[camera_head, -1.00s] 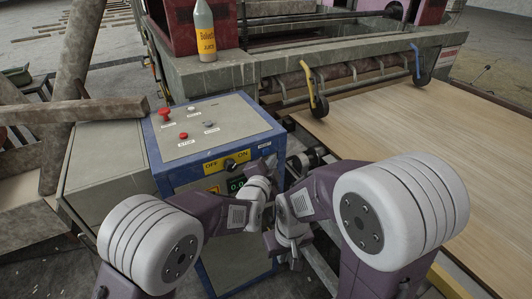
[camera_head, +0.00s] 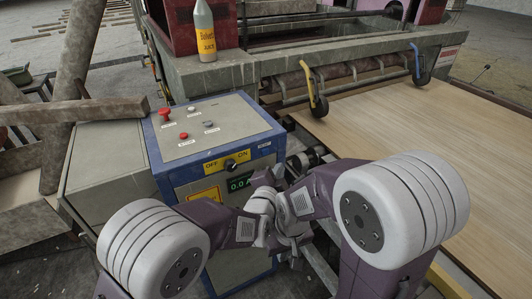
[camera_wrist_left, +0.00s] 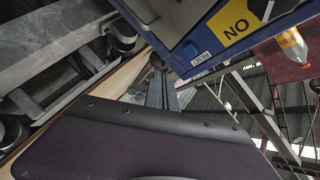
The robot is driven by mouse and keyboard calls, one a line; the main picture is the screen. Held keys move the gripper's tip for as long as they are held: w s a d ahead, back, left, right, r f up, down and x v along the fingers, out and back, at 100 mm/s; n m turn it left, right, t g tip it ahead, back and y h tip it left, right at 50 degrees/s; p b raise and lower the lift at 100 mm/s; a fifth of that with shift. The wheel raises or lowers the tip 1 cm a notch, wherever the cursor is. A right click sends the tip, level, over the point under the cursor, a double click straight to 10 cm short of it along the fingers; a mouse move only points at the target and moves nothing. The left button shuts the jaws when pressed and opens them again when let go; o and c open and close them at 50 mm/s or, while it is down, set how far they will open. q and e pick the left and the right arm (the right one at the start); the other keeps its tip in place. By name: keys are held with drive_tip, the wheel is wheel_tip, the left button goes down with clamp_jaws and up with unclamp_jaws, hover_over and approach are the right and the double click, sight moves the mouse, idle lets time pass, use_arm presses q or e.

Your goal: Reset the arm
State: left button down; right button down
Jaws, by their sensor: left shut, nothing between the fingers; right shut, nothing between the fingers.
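My left gripper (camera_head: 264,178) is in front of the blue-edged control box (camera_head: 222,122), near its front right corner, and is shut and empty. My right gripper (camera_head: 296,256) is lower, close to the left wrist, and is shut and empty; its fingers are mostly hidden. The two wrists overlap in the head view, so I cannot tell whether they touch. The box front has a black knob (camera_head: 230,164) on a yellow OFF/ON label and a small green display (camera_head: 238,184). In the left wrist view, the yellow label (camera_wrist_left: 236,20) appears tilted at the top; the fingers are not clear there.
A juice bottle (camera_head: 204,32) stands on the machine's ledge behind the box. Red buttons sit on the box top. A wide veneer sheet (camera_head: 420,130) lies to the right, below rollers with a yellow lever (camera_head: 317,92) and a blue lever (camera_head: 414,62).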

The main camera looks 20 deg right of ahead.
use_arm(q)
drive_tip(key=a+f+n+g+y+p, duration=0.2)
drive_tip(key=a+n+y, duration=0.15)
drive_tip(key=a, duration=0.65)
drive_tip(key=a+f+n+g+y+p, duration=0.15)
drive_tip(key=a+n, duration=0.35)
drive_tip(key=a, duration=0.6)
drive_tip(key=s+a+f+n+g+y+p, duration=0.2)
drive_tip(key=s+a+n+g, duration=0.5)
drive_tip(key=s+a, duration=1.1)
drive_tip(key=a+f+n+y, duration=0.1)
drive_tip(key=a+n, duration=0.1)
drive_tip(key=n, duration=0.1)
drive_tip(key=shift+a+f+n+g+y, duration=0.25)
drive_tip(key=shift+f+n+g+y, duration=0.1)
drive_tip(key=shift+y, duration=0.05)
drive_tip(key=shift+s, duration=0.1)
